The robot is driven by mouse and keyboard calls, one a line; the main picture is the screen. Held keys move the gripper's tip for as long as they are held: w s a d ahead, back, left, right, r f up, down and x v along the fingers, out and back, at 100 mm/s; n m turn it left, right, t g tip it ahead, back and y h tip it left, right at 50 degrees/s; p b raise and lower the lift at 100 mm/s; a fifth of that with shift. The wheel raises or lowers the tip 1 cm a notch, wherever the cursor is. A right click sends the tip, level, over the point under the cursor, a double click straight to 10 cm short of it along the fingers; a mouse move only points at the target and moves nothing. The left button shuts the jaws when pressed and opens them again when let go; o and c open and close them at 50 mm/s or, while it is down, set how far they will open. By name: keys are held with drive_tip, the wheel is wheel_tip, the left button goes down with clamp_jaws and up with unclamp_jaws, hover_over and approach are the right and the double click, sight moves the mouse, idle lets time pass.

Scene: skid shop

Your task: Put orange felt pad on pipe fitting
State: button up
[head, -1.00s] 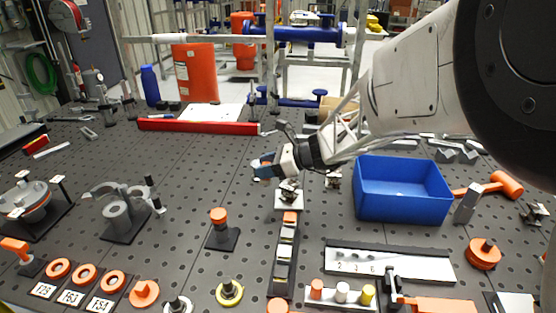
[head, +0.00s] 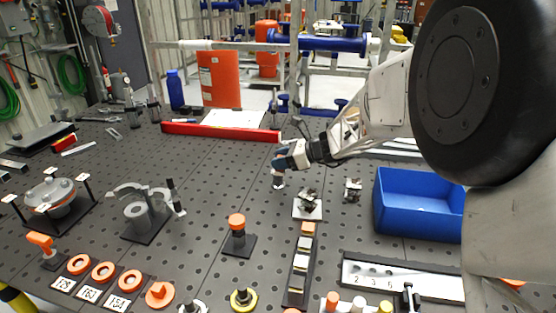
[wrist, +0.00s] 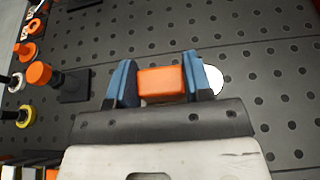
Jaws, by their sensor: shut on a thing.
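My gripper (head: 283,162) has blue fingers and is shut on an orange block-shaped piece, likely the orange felt pad (wrist: 162,82), between the fingertips in the wrist view. In the head view the gripper hangs over open table, with a small pale piece (head: 278,182) just under it. A white round shape (wrist: 215,80) shows beside the right finger in the wrist view; whether it joins the orange piece is unclear. The pipe fitting is not certain: a small metal fitting (head: 309,202) stands on a white plate to the right of and nearer than the gripper.
A black post with an orange cap (head: 237,222) stands nearer and left. A block rack (head: 297,285) lies in front. A blue bin (head: 420,205) is right, another small metal fitting (head: 353,188) beside it. A grey two-cylinder fixture (head: 146,212) is left.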

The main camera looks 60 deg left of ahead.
drive_tip(key=shift+w+a+f, duration=0.1)
drive_tip(key=shift+w+a, duration=0.3)
drive_tip(key=shift+a, duration=0.55)
drive_tip(key=shift+w+a+f, duration=0.1)
drive_tip(key=shift+w+a, duration=0.35)
drive_tip(key=shift+a, duration=0.55)
drive_tip(key=shift+w+a+f, duration=0.1)
drive_tip(key=shift+w+a, duration=0.3)
drive_tip(key=shift+a, duration=0.55)
drive_tip(key=shift+f, duration=1.7)
drive_tip(key=shift+f, duration=0.15)
drive_tip(key=o, duration=0.9)
drive_tip(key=shift+d, duration=0.1)
drive_tip(key=v, duration=1.2)
